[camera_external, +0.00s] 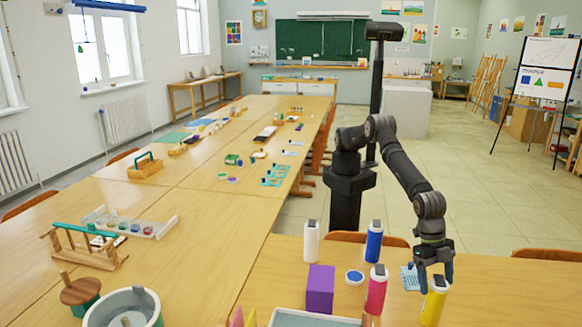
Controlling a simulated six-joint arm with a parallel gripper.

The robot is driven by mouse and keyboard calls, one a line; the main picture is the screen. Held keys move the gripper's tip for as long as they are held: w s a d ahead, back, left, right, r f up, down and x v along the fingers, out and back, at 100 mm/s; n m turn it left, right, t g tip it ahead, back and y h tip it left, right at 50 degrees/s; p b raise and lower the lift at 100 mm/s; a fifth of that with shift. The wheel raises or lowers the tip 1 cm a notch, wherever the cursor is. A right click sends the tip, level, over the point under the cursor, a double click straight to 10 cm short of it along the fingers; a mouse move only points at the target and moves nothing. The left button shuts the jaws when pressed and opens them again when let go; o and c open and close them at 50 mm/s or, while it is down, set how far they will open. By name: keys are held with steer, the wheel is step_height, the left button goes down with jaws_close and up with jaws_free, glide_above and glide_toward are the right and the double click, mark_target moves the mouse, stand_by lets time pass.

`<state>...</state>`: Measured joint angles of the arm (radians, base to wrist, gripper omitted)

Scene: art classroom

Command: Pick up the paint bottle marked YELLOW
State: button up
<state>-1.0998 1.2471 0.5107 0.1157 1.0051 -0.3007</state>
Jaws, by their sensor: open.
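The yellow paint bottle (433,304) stands upright at the lower right of the table. Any marking on it is too small to read. My gripper (436,284) points down at the top of this bottle, with its fingers apart around or just in front of the bottle's top; the exact depth is hard to tell. Other bottles stand to the left: a pink one (376,293), a blue one (374,243) and a white one (311,243). The lower part of the yellow bottle reaches close to the picture's bottom edge.
A purple block (320,289) and a small round blue-and-white item (354,277) are near the bottles. A light tray (300,319) lies at the front edge of the picture. A blue patterned card (410,278) lies left of my gripper. The tabletop to the right (510,290) is clear.

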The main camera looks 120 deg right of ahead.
mark_target(437, 293)
steer(key=shift+x, duration=2)
steer(key=c, duration=1.3)
